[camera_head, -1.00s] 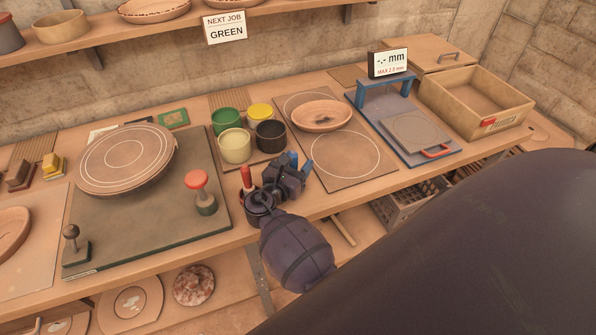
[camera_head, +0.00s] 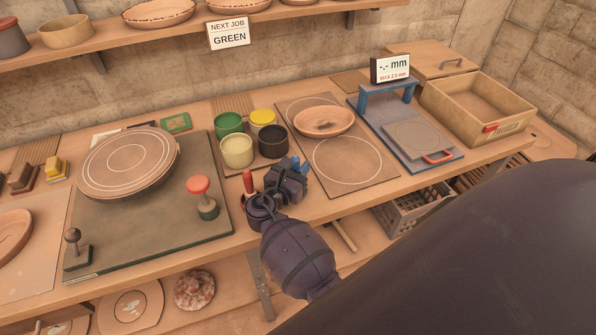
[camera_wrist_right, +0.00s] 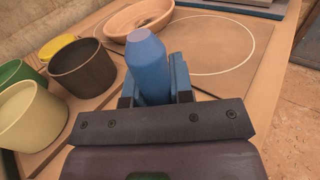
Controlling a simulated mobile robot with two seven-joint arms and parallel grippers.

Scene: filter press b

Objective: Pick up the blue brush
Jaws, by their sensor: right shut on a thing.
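The blue brush (camera_wrist_right: 148,62) stands upright between the fingers of my right gripper (camera_wrist_right: 154,88) in the right wrist view, its faceted handle end toward the camera. My right gripper (camera_head: 297,167) is shut on it in the head view, beside the dark brush pot (camera_head: 256,214) at the bench's front edge. The gripper hides most of the brush there, so I cannot tell whether its lower end is still in the pot. A red-handled brush (camera_head: 248,183) stands in the pot. My left gripper is not in view.
Green (camera_head: 229,123), yellow (camera_head: 262,117), cream (camera_head: 237,151) and dark (camera_head: 273,142) cups stand close behind the gripper. A bowl (camera_head: 324,122) rests on the board to the right. The blue gauge stand (camera_head: 388,88) is farther right.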

